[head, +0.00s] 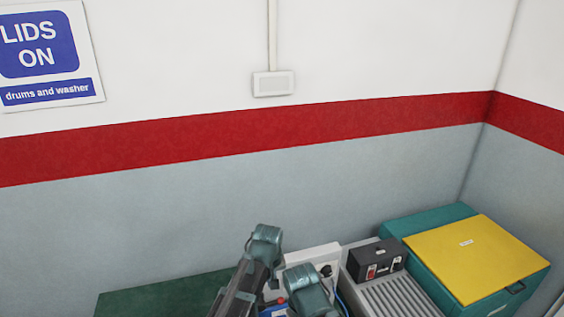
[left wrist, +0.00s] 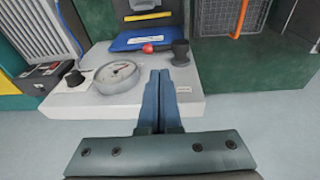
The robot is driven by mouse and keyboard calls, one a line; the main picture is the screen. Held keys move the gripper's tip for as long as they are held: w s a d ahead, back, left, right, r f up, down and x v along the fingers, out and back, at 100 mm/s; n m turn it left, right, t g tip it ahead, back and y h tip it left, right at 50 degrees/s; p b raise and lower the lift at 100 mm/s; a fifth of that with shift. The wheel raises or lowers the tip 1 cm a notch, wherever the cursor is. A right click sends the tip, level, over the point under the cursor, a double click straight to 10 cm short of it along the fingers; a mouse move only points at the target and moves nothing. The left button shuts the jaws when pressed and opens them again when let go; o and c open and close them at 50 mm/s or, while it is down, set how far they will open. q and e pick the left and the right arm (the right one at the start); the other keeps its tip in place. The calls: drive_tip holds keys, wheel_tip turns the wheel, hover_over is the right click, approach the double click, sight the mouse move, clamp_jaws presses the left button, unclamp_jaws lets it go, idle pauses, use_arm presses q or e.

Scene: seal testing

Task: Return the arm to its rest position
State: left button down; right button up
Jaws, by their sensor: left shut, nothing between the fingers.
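My left gripper (left wrist: 160,76) shows in the left wrist view with its two blue fingers together and nothing between them. Its fingers overlap the edge of a white unit (left wrist: 130,104) in the picture; I cannot tell whether they touch it. In the head view, teal and dark joints of my own arm stand at the bottom centre, in front of the white unit (head: 318,256). The gripper fingers cannot be made out there. My right gripper is in neither view.
The white unit carries a round gauge (left wrist: 118,76), a black knob (left wrist: 74,79) and a red-tipped lever (left wrist: 148,48). A blue tray (left wrist: 128,40) lies beyond. A black switch box (head: 378,260), a ribbed grey surface (head: 392,297) and a yellow-lidded teal bin (head: 478,259) stand right.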

use_arm(q)
drive_tip(key=s+a+m+g, duration=0.1)
drive_tip(key=s+a+m, duration=0.2)
drive_tip(key=s+a, duration=1.05)
drive_tip(key=s+d+f+m+b, duration=0.2)
drive_tip(key=d+f+b, duration=0.3)
drive_tip(key=f+b, duration=0.3)
drive_tip(key=s+d+f+m+g+y+b, duration=0.1)
drive_tip(key=s+d+f+m+b, duration=0.1)
drive_tip(key=d+f+b, duration=0.4)
wheel_tip(320, 180, down, 4)
drive_tip(key=b, duration=0.3)
drive_tip(key=shift+r, duration=0.15)
drive_tip(key=shift+s, duration=0.1)
